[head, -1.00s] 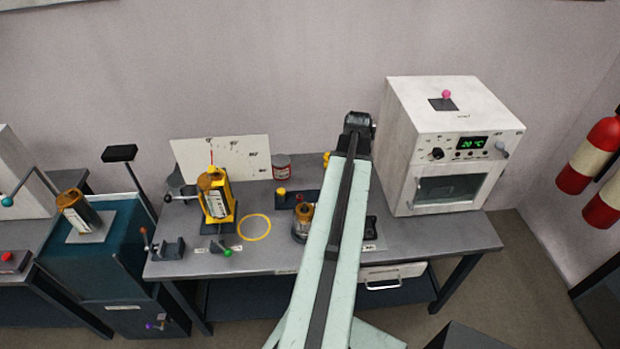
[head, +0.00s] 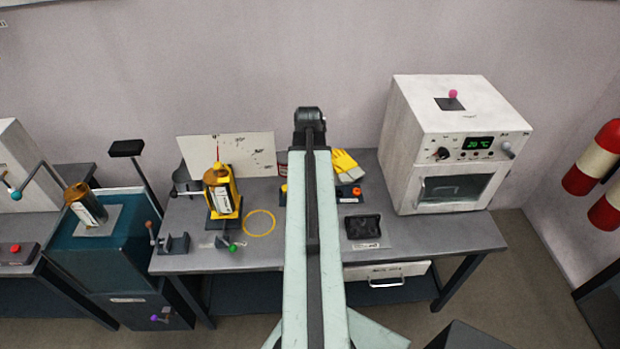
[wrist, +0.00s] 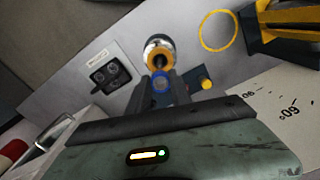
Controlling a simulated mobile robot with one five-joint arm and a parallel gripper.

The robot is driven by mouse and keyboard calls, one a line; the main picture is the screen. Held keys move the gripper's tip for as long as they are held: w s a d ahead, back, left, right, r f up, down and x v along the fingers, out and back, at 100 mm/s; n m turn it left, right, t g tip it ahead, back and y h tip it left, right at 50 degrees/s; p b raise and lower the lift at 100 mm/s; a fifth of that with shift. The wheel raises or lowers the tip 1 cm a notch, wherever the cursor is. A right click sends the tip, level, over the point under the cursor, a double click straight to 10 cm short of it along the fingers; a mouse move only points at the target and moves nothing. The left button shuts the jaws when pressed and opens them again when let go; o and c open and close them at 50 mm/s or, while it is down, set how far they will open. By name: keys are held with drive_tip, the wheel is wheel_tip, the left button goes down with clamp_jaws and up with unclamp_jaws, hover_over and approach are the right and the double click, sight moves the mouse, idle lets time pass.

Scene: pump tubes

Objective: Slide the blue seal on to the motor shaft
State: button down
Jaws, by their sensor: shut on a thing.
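In the wrist view the blue seal (wrist: 161,83) is a small ring between the dark jaws of my gripper (wrist: 161,87), which is shut on it. Just beyond it in that view is the motor (wrist: 158,49), a round body with an orange-copper ring and a dark centre where the shaft is. The seal appears close to the motor's near edge and overlaps it slightly in the picture. I cannot tell the height gap or whether they touch. In the head view my arm hides the motor, the seal and the jaws.
A black tray (head: 363,227) lies right of my arm, with yellow gloves (head: 345,163) behind. A white oven (head: 455,140) stands at the right. A yellow stand (head: 221,192) and a yellow circle (head: 259,222) are at the left. A red button (head: 356,191) sits on a dark block.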

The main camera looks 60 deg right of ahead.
drive_tip(key=shift+f+b, duration=2.6)
drive_tip(key=shift+f, duration=0.2)
drive_tip(key=shift+f+b, duration=1.4)
drive_tip(key=c, duration=1.1)
unclamp_jaws()
drive_tip(key=shift+r, duration=0.1)
wheel_tip(320, 180, up, 8)
drive_tip(key=p, duration=0.8)
